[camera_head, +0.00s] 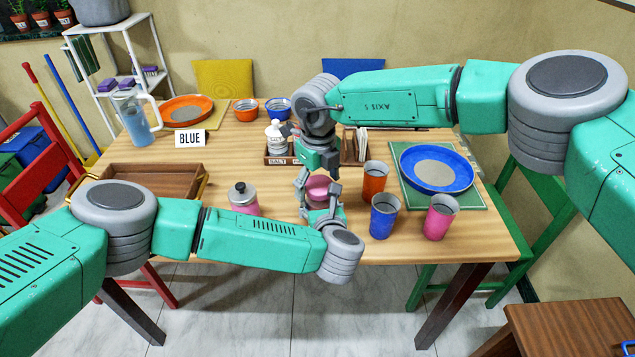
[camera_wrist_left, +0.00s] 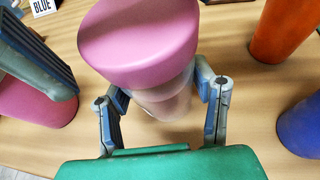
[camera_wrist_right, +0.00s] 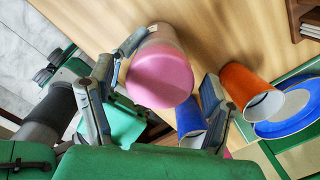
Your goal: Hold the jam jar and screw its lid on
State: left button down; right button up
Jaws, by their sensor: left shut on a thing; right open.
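The jam jar (camera_wrist_left: 168,100) is a clear, see-through jar, upright in the left wrist view, with a pink lid (camera_wrist_left: 138,42) over its top. In the head view the pink lid (camera_head: 318,187) shows near the table's front middle. My left gripper (camera_head: 322,210) is shut on the jar's body below the lid. My right gripper (camera_head: 318,174) is above the jar, open. In the right wrist view its fingers stand to either side of the pink lid (camera_wrist_right: 160,78), apart from it. I cannot tell how tightly the lid sits; the rim is hidden.
Orange (camera_head: 375,182), blue (camera_head: 384,216) and pink (camera_head: 441,216) cups stand close on the right. A pink container with a grey top (camera_head: 244,198) stands left. A wooden rack (camera_head: 279,161) with a white bottle is behind. A wooden tray (camera_head: 150,180) lies left, a blue plate (camera_head: 437,168) right.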

pick_arm(q)
jog(key=shift+a, duration=0.2)
pick_arm(e)
jog(key=shift+s+r, duration=0.2)
jog(key=shift+r, duration=2)
jog(key=shift+c, duration=0.3)
jog(key=r+n, duration=0.2)
jog(key=n, duration=0.1)
jog(key=shift+s+r, duration=0.1)
jog(key=shift+s, duration=0.1)
jog(key=shift+d+r+n, duration=0.1)
jog(key=shift+r+n, duration=0.55)
jog(key=shift+n, duration=0.65)
pick_arm(q)
jog(key=shift+w, duration=0.1)
pick_arm(e)
jog(key=shift+w+f, duration=0.2)
jog(key=shift+f, duration=1.8)
jog(key=shift+w+f, duration=0.2)
jog(key=shift+f, duration=1.8)
